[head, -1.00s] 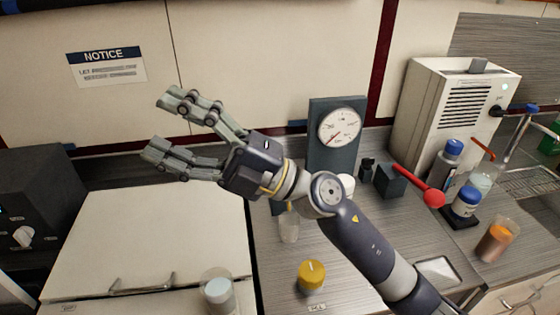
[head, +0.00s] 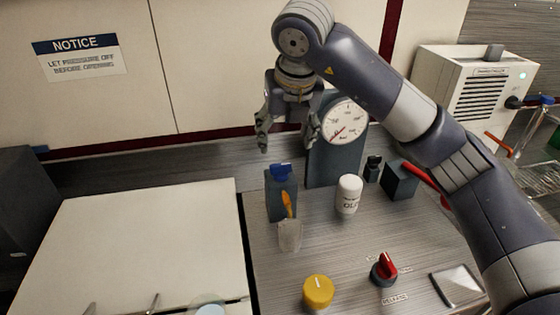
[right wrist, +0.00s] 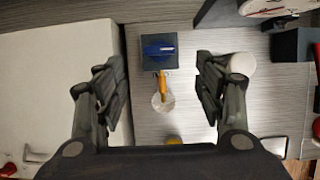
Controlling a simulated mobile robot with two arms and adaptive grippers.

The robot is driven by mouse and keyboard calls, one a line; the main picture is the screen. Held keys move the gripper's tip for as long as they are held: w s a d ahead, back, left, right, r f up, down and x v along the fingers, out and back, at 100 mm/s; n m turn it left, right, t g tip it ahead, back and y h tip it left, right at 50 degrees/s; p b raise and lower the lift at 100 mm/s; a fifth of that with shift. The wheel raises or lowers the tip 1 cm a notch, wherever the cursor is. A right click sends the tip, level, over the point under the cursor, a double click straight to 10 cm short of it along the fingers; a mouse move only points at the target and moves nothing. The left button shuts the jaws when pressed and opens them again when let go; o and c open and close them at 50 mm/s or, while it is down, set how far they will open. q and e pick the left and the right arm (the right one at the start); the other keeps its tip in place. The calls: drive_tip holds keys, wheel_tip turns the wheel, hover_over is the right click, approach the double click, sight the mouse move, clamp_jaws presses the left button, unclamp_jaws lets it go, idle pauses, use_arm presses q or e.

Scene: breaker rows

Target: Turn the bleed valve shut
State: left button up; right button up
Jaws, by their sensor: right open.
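A dark block (head: 281,203) with a blue handle (head: 281,171) on top stands left of the gauge; it looks like the bleed valve, though I read no label on it. In the right wrist view the blue handle (right wrist: 158,48) lies crosswise on the block's top, seen from above between the fingers. My right gripper (head: 288,138) is open and empty above the blue handle, fingers pointing down, apart from it. The fingers also show in the right wrist view (right wrist: 156,82). The gauge (head: 345,121) has a red needle and is partly covered by my right gripper.
An orange stick stands in a clear cup (head: 290,236) in front of the block. A white bottle (head: 348,194), yellow knob (head: 318,291) and red knob (head: 385,268) are to the right. A white lid (head: 130,245) lies left. A notice (head: 80,57) hangs behind.

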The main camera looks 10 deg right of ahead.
sight(281, 165)
drive_tip(key=p+x, duration=0.1)
drive_tip(key=x, duration=0.9)
drive_tip(key=shift+f+p, duration=0.35)
drive_tip(key=shift+p, duration=0.05)
drive_tip(key=c, duration=1.1)
